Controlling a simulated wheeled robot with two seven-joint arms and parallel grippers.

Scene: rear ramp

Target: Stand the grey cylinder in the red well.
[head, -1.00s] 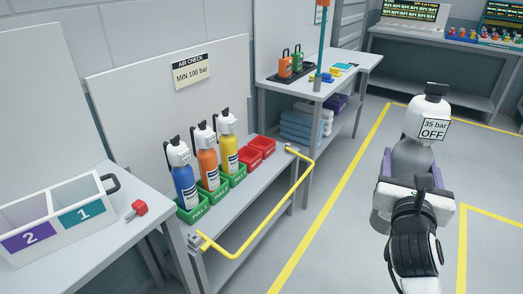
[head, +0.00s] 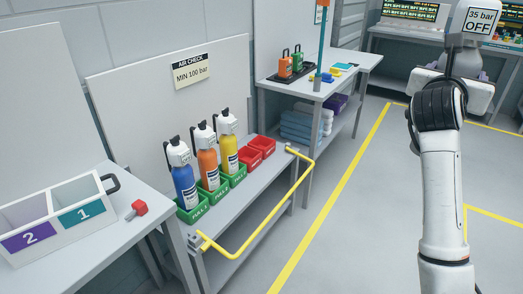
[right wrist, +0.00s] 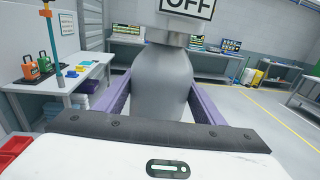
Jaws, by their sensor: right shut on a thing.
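My right gripper (head: 462,72) is shut on the grey cylinder (head: 468,62) and holds it upright, high at the top right of the head view. The cylinder has a white top and a label reading "35 bar OFF"; the frame cuts off its top. In the right wrist view the grey body (right wrist: 162,78) sits between the two purple-lined fingers. Two red wells, a far one (head: 263,143) and a near one (head: 249,158), look empty at the right end of the bench row. The gripper is well away from them. My left gripper is not in view.
Blue (head: 184,186), orange (head: 208,168) and yellow (head: 228,153) cylinders stand in green wells beside the red ones. A yellow rail (head: 270,225) runs along the bench front. A side table (head: 340,75) stands behind. The floor between bench and arm is clear.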

